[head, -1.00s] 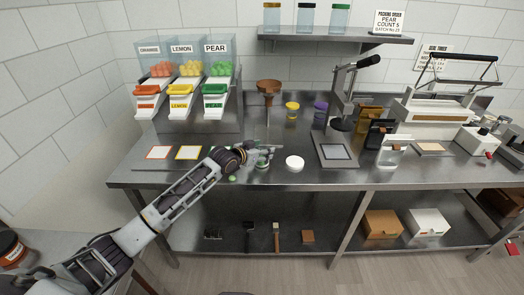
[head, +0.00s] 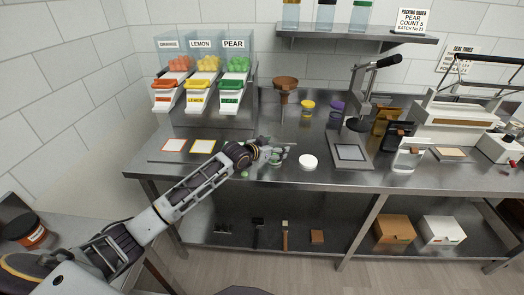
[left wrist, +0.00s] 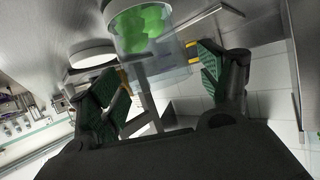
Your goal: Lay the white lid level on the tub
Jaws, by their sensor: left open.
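The white lid (head: 308,161) lies flat on the steel bench, just right of my left gripper (head: 278,150). It also shows in the left wrist view (left wrist: 93,56), beside the tub. The clear tub (left wrist: 140,25) holds green gummies and stands in front of my open left gripper (left wrist: 160,68); in the head view the gripper partly hides it (head: 275,159). The two fingers are spread and nothing is held between them. I cannot tell whether a finger touches the tub. My right gripper is not in view.
A funnel (head: 285,86), a yellow-lidded jar (head: 308,107) and a purple jar (head: 337,110) stand behind. A green piece (head: 244,173) lies near the front edge.

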